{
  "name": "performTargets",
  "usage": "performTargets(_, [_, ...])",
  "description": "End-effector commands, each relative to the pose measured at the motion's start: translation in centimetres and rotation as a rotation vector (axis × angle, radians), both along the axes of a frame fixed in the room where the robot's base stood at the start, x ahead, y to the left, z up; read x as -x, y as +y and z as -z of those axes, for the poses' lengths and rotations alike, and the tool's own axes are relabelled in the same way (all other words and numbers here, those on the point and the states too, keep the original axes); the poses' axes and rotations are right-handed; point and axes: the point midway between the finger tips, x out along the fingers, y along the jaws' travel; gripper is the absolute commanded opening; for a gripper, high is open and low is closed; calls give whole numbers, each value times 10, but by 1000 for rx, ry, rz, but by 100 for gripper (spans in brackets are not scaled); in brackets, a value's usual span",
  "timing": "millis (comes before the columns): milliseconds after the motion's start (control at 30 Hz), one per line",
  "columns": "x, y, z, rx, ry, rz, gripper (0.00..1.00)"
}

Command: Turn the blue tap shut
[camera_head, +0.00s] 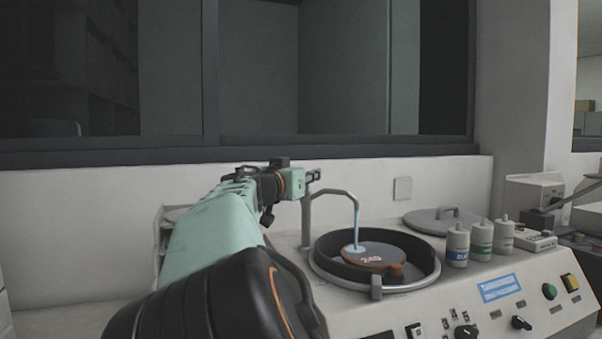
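A bent grey spout (331,193) stands at the back left of a round black bowl (325,245) on the machine. A pale blue stream of water (356,229) falls from its end onto a brown disc (376,254) marked "240". I cannot make out the blue tap; it may be hidden behind my gripper or arm. My gripper (315,176) is at the upper left of the spout, close to its top bend in the picture. Its fingers are small and seen from behind, so whether they are open, or touching anything, is unclear.
Several white bottles (482,240) stand right of the bowl, with a round grey lid (442,220) behind them. The sloped front panel (490,312) carries knobs, buttons and a blue display. A wall with a dark window is behind.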

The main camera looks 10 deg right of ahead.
Motion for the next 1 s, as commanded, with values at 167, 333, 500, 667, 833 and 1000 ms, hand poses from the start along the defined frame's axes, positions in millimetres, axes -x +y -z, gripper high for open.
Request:
performTargets(167, [0,0,0,0,0,-1,25])
performTargets(333, [0,0,0,0,0,-1,14])
performTargets(500, [0,0,0,0,0,-1,0])
performTargets(667, [0,0,0,0,0,0,0])
performTargets(833, [-1,1,-1,1,0,16,0])
performTargets(1000, [-1,1,-2,3,-1,78,0])
